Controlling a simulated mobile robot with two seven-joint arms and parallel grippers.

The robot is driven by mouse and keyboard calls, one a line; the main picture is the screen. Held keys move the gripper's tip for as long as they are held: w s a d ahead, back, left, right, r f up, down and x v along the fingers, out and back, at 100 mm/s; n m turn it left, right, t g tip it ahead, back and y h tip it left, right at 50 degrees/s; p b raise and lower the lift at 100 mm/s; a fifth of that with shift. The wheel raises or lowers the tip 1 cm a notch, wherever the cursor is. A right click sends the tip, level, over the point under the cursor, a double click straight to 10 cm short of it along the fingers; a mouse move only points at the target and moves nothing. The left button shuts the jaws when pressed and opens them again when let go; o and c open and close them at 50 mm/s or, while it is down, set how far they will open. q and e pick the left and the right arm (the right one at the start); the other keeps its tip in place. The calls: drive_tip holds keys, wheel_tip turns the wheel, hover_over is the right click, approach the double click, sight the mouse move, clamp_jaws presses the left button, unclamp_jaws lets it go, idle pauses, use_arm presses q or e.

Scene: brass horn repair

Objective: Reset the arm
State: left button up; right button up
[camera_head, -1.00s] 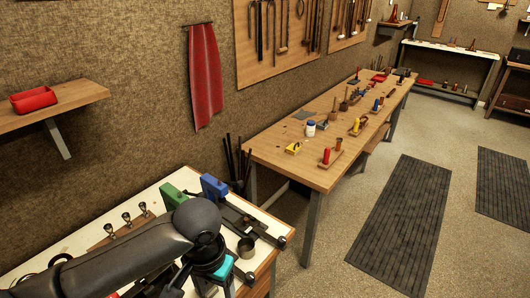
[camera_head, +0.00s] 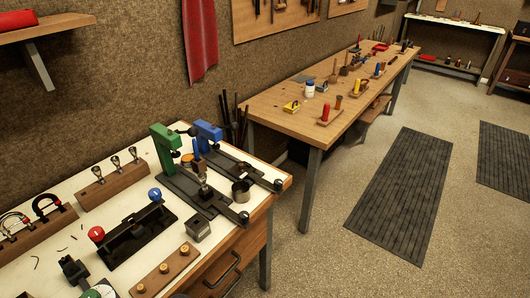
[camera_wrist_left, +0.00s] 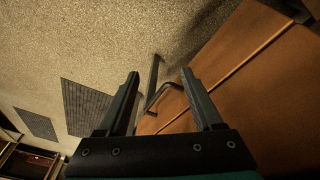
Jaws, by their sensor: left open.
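My left gripper (camera_wrist_left: 160,73) shows in the left wrist view, with its two dark fingers spread apart and nothing between them. Beyond the fingers are the brown wooden front of a cabinet (camera_wrist_left: 265,85), a dark handle (camera_wrist_left: 155,75) and the speckled floor (camera_wrist_left: 120,35). In the head view my left arm and gripper are out of the picture. My right gripper shows in neither view.
In the head view a white-topped bench (camera_head: 75,215) holds a green press (camera_head: 165,150), a blue press (camera_head: 208,135), a black fixture with red and blue knobs (camera_head: 135,235) and wooden blocks. A long workbench (camera_head: 270,110) stands behind. The floor at right is clear around dark mats (camera_head: 400,195).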

use_arm(q)
drive_tip(key=s+a+f+b, duration=0.1)
drive_tip(key=s+f+b, duration=0.1)
drive_tip(key=s+f, duration=0.5)
drive_tip(key=s+a+f+m+g+b, duration=0.1)
drive_tip(key=s+f+b, duration=0.2)
drive_tip(key=s+f, duration=0.4)
drive_tip(key=s+a+f+y+b, duration=0.1)
drive_tip(key=s+f, duration=0.6)
drive_tip(key=s, duration=0.8)
drive_tip(key=shift+s+a+m+g+b, duration=0.3)
drive_tip(key=shift+a+g+b, duration=0.1)
drive_tip(key=shift+b, duration=0.3)
